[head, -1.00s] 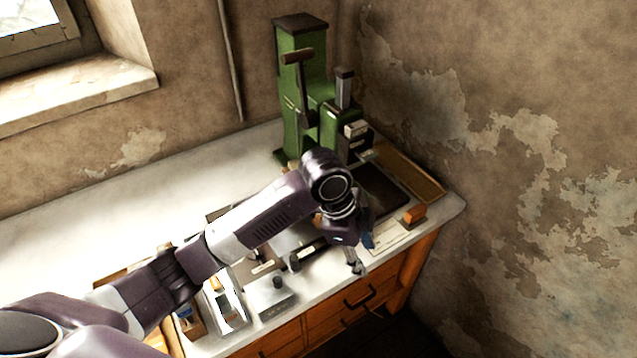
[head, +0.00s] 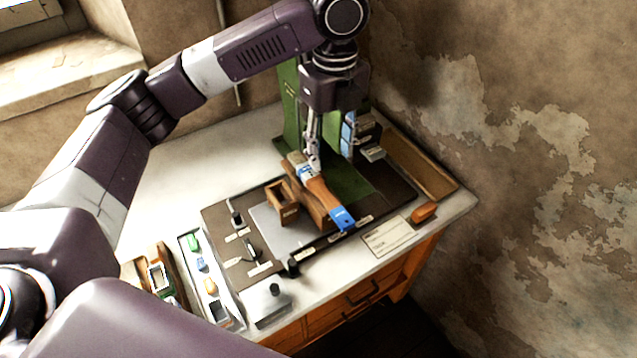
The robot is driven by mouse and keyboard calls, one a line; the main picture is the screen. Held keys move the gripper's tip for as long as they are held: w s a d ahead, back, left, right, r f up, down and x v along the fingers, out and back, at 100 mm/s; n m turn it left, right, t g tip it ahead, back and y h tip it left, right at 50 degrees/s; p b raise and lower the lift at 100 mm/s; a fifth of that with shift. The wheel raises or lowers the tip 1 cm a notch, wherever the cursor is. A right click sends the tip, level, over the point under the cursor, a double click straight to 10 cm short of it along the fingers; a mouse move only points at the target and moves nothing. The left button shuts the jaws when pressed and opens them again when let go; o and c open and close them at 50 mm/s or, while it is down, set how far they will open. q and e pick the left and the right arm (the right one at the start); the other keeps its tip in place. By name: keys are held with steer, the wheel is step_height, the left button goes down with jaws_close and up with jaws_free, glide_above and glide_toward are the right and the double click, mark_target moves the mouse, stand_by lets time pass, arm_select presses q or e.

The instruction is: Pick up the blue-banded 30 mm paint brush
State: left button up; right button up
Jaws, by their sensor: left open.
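The paint brush (head: 322,196) lies slantwise on a small wooden stand (head: 282,207) on the dark board. It has an orange-brown handle and a bright blue part at its near, lower-right end. A white and blue patch shows near its far end. My left gripper (head: 330,156) points down from above at the brush's far end. Its fingers are apart; one tip appears close to or over the handle, and I cannot tell whether it touches. The gripper holds nothing that I can see. My right gripper is not in view.
The green press (head: 291,112) stands just behind my left gripper, partly hidden by my arm. A tray of small items (head: 190,240) lies at the front left. A paper card (head: 388,237) and orange block (head: 424,212) lie at the right. The left worktop (head: 175,190) is bare.

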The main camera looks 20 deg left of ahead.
arm_select(q)
steer(key=p, duration=0.1)
glide_above(329, 199)
step_height(329, 199, down, 8)
steer(key=shift+f, duration=0.15)
steer(key=shift+f+p, duration=0.6)
steer(key=shift+f, duration=2.35)
steer(key=shift+c, duration=0.6)
jaws_close()
